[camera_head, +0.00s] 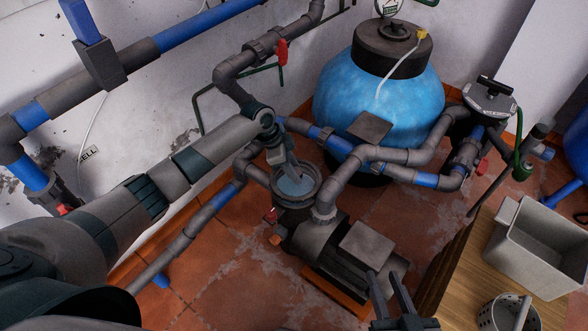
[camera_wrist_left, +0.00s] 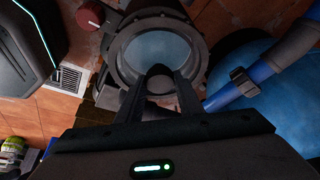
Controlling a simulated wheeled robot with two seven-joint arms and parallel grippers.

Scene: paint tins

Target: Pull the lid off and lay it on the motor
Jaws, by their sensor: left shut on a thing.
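The clear, bluish round lid (camera_head: 297,186) shows at the mouth of the dark pump pot (camera_head: 313,196). My left gripper (camera_head: 287,168) reaches down over it from the left and is shut on a part of the lid, seemingly its grip. In the left wrist view, the lid (camera_wrist_left: 158,47) sits within the pot's dark ring, with the shut fingers (camera_wrist_left: 160,80) in front. I cannot tell whether the lid is raised at all. The dark motor (camera_head: 318,240) lies in front of the pot, a grey box (camera_head: 366,248) on it. My right gripper (camera_head: 384,274) is open and empty near the motor.
A blue filter tank (camera_head: 350,95) stands behind, with grey and blue pipes (camera_head: 400,158) around the pump. A wooden table (camera_head: 463,262) at the right holds a grey bin (camera_head: 535,245) and a perforated basket (camera_head: 508,315). Tiled floor (camera_head: 220,275) is open at the left.

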